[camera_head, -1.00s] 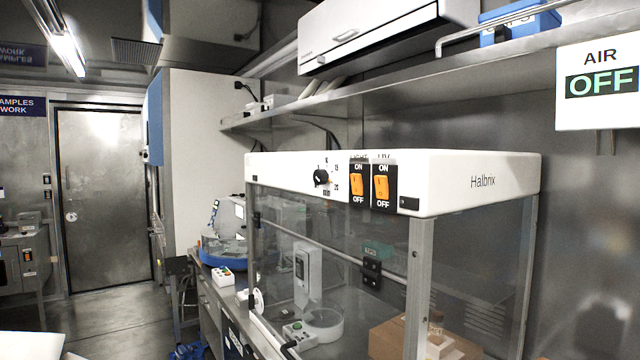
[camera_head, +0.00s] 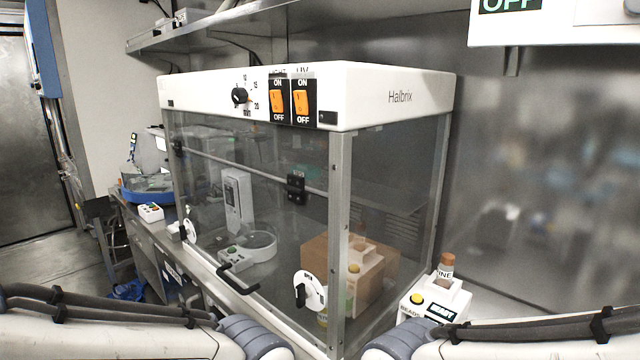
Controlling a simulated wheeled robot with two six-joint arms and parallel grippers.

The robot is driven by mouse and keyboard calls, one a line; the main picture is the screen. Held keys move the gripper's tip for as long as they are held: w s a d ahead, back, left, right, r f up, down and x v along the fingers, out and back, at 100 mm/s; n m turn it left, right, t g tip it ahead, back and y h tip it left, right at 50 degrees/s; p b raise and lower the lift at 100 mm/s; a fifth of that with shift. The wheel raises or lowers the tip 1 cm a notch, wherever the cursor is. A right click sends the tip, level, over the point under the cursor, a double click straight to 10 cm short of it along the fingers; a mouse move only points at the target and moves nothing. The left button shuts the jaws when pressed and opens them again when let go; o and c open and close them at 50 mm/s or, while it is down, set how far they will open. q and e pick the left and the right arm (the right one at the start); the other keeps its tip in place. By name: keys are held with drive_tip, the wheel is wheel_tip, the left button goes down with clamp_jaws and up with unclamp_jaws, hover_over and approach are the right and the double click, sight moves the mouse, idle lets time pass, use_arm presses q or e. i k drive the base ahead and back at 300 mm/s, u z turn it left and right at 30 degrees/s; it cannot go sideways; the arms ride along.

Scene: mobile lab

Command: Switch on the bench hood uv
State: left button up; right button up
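The bench hood (camera_head: 400,95) is a clear-walled cabinet with a white top marked "Halbrix", standing on the bench ahead. Its front panel carries two orange rocker switches on black plates marked ON above and OFF below. The right one is the UV switch (camera_head: 301,102); the left one is the light switch (camera_head: 278,101). I cannot tell for sure which way either rocker is tipped. A black timer knob (camera_head: 239,96) sits left of them. My two arms come in at the bottom left and bottom right, well below the switches. Neither gripper shows.
A black handle (camera_head: 238,280) and a white round dial (camera_head: 309,291) are low on the hood's front. A small white device (camera_head: 436,299) with a yellow button and a brown-capped bottle stands right of the hood. A shelf (camera_head: 230,32) runs above.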

sight(300, 96)
drive_tip(key=z, duration=1.3)
drive_tip(key=k, duration=0.85)
drive_tip(key=u, duration=1.05)
drive_tip(key=i, duration=0.5)
drive_tip(key=u, duration=0.05)
